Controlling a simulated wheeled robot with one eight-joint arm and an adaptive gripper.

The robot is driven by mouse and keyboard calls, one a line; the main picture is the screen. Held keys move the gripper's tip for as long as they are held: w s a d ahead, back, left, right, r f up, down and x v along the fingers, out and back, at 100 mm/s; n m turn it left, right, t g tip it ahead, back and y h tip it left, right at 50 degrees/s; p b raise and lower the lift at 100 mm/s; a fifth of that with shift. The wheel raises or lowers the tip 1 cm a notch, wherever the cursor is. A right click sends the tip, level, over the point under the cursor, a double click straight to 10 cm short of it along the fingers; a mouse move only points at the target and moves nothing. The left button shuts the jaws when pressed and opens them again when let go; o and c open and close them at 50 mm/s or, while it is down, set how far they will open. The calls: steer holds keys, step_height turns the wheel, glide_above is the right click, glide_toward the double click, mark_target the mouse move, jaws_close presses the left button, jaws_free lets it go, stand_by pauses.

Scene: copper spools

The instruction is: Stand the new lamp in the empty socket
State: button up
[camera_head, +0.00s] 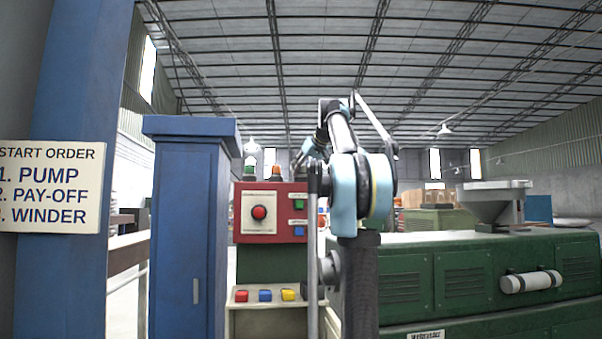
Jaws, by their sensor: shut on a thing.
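My gripper (303,160) is a small dark shape at the end of my arm, just above the right end of the red control box (268,212). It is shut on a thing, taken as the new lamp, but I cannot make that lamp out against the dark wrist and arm. A green lamp (249,170) and an orange lamp (276,173) stand upright on top of the box, left of my gripper. The socket is not clearly seen; my gripper and arm cover the box's right end.
The box front has a red knob (259,212) and small green and blue buttons. Coloured buttons (265,295) sit on a ledge below. A blue cabinet (187,220) stands close at left, a green machine (470,280) at right. A sign (50,188) hangs far left.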

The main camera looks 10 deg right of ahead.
steer(key=shift+f, duration=0.2)
stand_by(0.4)
steer(key=o, duration=1.1)
steer(key=shift+s, duration=0.1)
steer(key=v, duration=1.1)
steer(key=shift+s+d+r, duration=0.15)
steer(key=shift+s, duration=0.15)
